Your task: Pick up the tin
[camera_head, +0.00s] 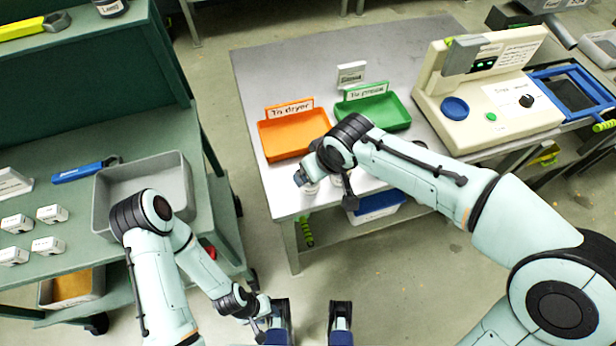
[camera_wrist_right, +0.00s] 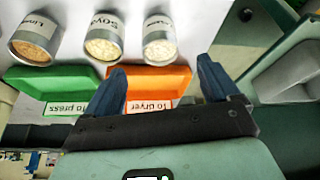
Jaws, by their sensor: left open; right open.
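Three open tins with pale grainy contents stand in a row in the right wrist view: the left tin (camera_wrist_right: 36,38), the middle tin (camera_wrist_right: 103,42) labelled Soya, and the right tin (camera_wrist_right: 160,40). In the head view my right arm mostly hides them at the table's near edge. My right gripper (camera_wrist_right: 162,70) is open and empty, its fingers below the tins in the picture and apart from them. My left gripper (camera_head: 310,308) is open and empty at the bottom of the head view, away from the table.
An orange tray (camera_head: 285,148) marked To dryer and a green tray (camera_head: 385,118) marked To press stand on the grey table (camera_head: 265,75). A cream machine (camera_head: 510,115) stands at the right. A grey bin (camera_head: 115,195) sits on the green bench at the left.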

